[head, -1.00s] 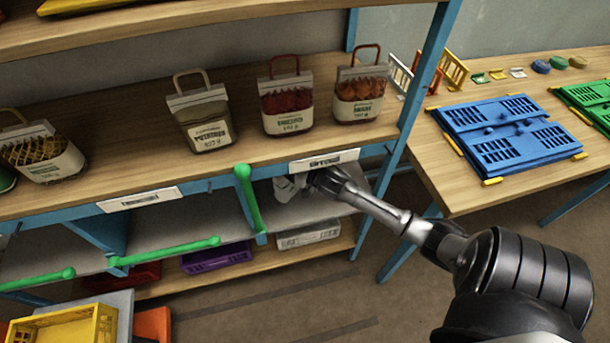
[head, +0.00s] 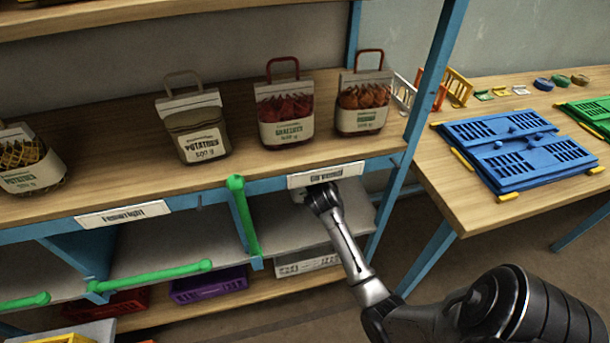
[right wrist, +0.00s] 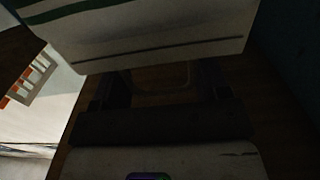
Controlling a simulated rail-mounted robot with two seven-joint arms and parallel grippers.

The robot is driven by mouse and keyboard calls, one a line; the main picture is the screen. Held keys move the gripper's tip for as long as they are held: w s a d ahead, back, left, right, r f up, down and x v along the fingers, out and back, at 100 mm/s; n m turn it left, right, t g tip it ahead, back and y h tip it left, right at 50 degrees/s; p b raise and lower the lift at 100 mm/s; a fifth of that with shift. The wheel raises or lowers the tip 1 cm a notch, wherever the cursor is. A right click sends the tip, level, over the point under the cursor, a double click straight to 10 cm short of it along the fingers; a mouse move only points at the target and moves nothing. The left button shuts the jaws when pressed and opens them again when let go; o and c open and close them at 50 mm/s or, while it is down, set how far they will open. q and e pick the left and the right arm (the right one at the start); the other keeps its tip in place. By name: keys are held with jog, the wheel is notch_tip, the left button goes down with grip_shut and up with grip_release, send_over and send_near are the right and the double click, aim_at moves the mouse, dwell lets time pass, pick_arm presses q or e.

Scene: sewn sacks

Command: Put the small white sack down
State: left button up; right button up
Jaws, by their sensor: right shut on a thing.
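My right gripper (head: 312,194) is inside the shelf compartment under the right-hand label, its fingers mostly hidden by the shelf's front edge. It is shut on the small white sack, of which only a pale bit (head: 298,197) shows beside the gripper in the head view. In the dark right wrist view the sack's white cloth (right wrist: 165,35), with green stripes and a dark seam line, fills the top. I cannot tell whether the sack touches the compartment's grey board (head: 275,228). My left gripper is not in view.
A green bar (head: 243,215) stands just left of the compartment; a blue post (head: 392,215) is at its right. Labelled bags, including a potato sack (head: 197,125), stand on the shelf above. Crates, one purple (head: 208,284), sit below. A table (head: 450,190) with folded blue crates (head: 520,155) is right.

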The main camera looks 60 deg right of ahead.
notch_tip(320, 180, down, 4)
jog(key=shift+r+b, duration=0.1)
jog(key=shift+b, duration=0.7)
jog(key=shift+f, duration=0.2)
jog(key=o, duration=1.2)
jog(key=shift+f, duration=0.2)
jog(key=o, duration=0.4)
jog(key=shift+o, duration=0.2)
jog(key=shift+r, duration=0.1)
